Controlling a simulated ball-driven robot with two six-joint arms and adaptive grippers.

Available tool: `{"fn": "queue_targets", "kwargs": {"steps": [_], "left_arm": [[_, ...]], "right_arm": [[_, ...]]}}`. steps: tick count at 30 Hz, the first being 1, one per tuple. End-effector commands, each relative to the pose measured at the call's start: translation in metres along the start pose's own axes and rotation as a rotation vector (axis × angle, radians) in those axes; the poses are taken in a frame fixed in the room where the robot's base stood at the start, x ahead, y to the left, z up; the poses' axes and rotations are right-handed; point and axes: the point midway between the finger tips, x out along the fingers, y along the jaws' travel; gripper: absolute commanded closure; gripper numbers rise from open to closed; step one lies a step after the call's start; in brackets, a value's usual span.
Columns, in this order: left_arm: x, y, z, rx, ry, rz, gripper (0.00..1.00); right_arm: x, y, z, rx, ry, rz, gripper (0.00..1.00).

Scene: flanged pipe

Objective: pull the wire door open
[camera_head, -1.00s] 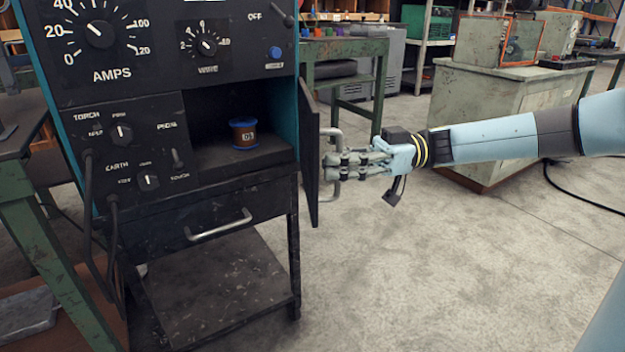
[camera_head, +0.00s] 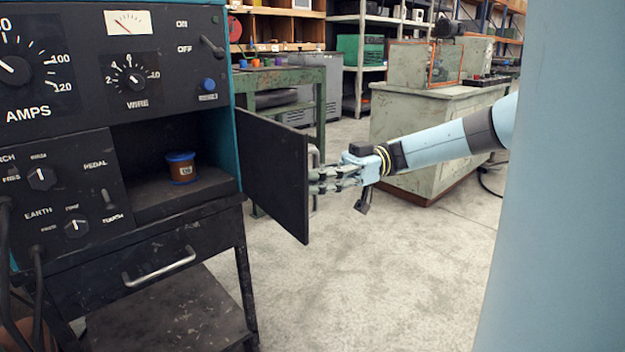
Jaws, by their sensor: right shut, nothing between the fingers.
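The wire door (camera_head: 272,175) is a flat black panel hinged at the right edge of the welding machine's open compartment. It stands open, swung out to the right, with its inner face toward me. A metal bar handle (camera_head: 314,154) shows partly past its outer edge. My right gripper (camera_head: 320,182) is shut with nothing between its fingers. Its tips are beside the handle, just past the door's free edge; I cannot tell whether they touch. A small brown spool with blue rims (camera_head: 182,169) stands inside the compartment (camera_head: 205,188). My left gripper is out of view.
The machine's dial panel (camera_head: 150,75) is above and left of the compartment. A closed drawer with a bar handle (camera_head: 160,265) is below it. A green workbench (camera_head: 300,80) and a pale cabinet (camera_head: 430,115) stand behind. The concrete floor right of the machine is clear.

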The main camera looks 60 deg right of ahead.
Motion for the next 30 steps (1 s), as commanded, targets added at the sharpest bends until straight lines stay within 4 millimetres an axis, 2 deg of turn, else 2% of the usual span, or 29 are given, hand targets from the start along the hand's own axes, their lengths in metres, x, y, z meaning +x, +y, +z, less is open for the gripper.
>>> {"fn": "queue_targets", "kwargs": {"steps": [4, 9, 12, 19, 23, 26, 30], "left_arm": [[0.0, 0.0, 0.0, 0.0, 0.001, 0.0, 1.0], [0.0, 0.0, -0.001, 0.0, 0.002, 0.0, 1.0], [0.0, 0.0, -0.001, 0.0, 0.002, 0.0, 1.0], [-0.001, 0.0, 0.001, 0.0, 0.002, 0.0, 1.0], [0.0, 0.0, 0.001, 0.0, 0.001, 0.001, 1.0], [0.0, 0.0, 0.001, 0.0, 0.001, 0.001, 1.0], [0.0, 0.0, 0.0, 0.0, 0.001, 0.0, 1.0]], "right_arm": [[0.0, -0.001, 0.001, 0.001, 0.0, -0.001, 0.97], [0.0, -0.001, 0.0, 0.001, 0.0, -0.001, 0.75], [0.0, 0.0, 0.0, 0.001, 0.0, -0.001, 0.66], [0.0, 0.0, 0.0, 0.0, 0.0, -0.001, 0.66], [-0.009, 0.0, 0.001, 0.001, -0.001, 0.001, 0.66], [-0.026, 0.001, 0.0, 0.001, -0.002, 0.003, 0.66], [-0.06, 0.002, 0.0, -0.002, 0.0, 0.006, 0.66]]}}
